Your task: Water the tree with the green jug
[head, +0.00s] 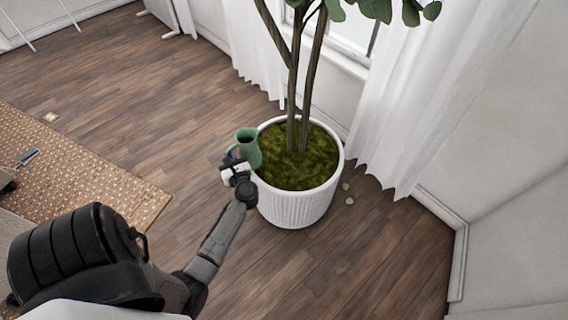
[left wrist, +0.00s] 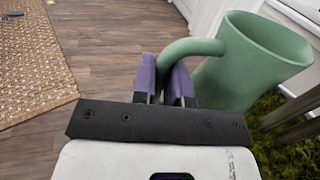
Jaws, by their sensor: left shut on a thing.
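The green jug (head: 248,147) is at the left rim of the white ribbed pot (head: 297,207), upright or nearly so. My left gripper (head: 232,163) is shut on its handle. In the left wrist view the purple fingers (left wrist: 164,80) close around the handle of the jug (left wrist: 262,62), whose wide mouth faces up. The tree (head: 292,80) stands in the pot, with several thin trunks rising from green moss (head: 300,165). The moss also shows below the jug in the left wrist view (left wrist: 285,140). My right gripper is not in view.
White curtains (head: 415,100) hang behind the pot by a window (head: 345,30). A patterned rug (head: 85,165) lies at left with small items on it. Wooden floor around the pot is mostly clear.

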